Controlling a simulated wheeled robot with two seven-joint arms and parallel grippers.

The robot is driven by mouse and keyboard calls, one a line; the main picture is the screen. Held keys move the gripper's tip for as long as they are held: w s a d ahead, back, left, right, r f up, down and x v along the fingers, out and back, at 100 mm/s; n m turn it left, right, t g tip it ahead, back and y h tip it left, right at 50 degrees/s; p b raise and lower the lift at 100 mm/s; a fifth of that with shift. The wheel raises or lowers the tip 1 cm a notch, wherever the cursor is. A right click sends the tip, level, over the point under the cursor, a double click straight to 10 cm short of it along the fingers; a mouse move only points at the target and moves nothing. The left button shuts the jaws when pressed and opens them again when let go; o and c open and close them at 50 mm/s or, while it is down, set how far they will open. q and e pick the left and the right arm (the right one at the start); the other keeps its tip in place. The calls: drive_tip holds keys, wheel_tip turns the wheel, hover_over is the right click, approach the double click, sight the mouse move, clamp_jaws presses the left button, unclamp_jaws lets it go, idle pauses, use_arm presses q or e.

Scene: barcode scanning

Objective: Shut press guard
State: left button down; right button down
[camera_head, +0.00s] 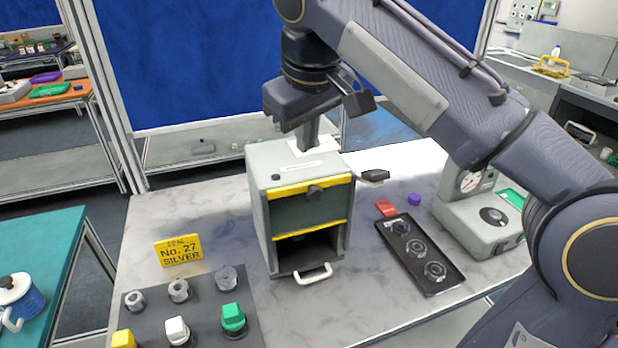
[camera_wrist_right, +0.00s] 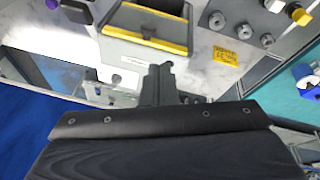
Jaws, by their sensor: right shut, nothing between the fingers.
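The press (camera_head: 258,167) is a grey box on the table, open at the front. Its guard (camera_head: 308,210) is a dark panel with yellow bars along its top and bottom edges and a dark knob. The guard covers the upper part of the opening, and the lower part is open. My right gripper (camera_head: 306,140) is shut and empty, over the rear of the press top. In the right wrist view the gripper (camera_wrist_right: 158,75) shows beside the press top, with the guard (camera_wrist_right: 155,22) beyond it. I cannot tell whether it touches. My left gripper is not in view.
A yellow sign (camera_head: 179,250) reads "No. 27 SILVER". Several knobs and buttons sit on a dark panel (camera_head: 205,310) at front left. A black tray (camera_head: 432,280) with round parts and a grey gauge device (camera_head: 470,228) stand right. A white handle (camera_head: 313,275) projects at the press front.

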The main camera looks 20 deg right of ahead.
sight(311, 191)
drive_tip(key=x, duration=0.7)
drive_tip(key=d+x, duration=0.1)
drive_tip(key=x, duration=0.3)
drive_tip(key=shift+s+d+b, duration=0.1)
drive_tip(key=shift+s+b, duration=0.15)
drive_tip(key=shift+b, duration=0.1)
drive_tip(key=shift+w+d+f, duration=0.1)
drive_tip(key=shift+d+f, duration=0.1)
drive_tip(key=shift+f, duration=0.2)
wheel_tip(311, 191, down, 12)
drive_tip(key=b, duration=0.7)
drive_tip(key=shift+b, duration=0.35)
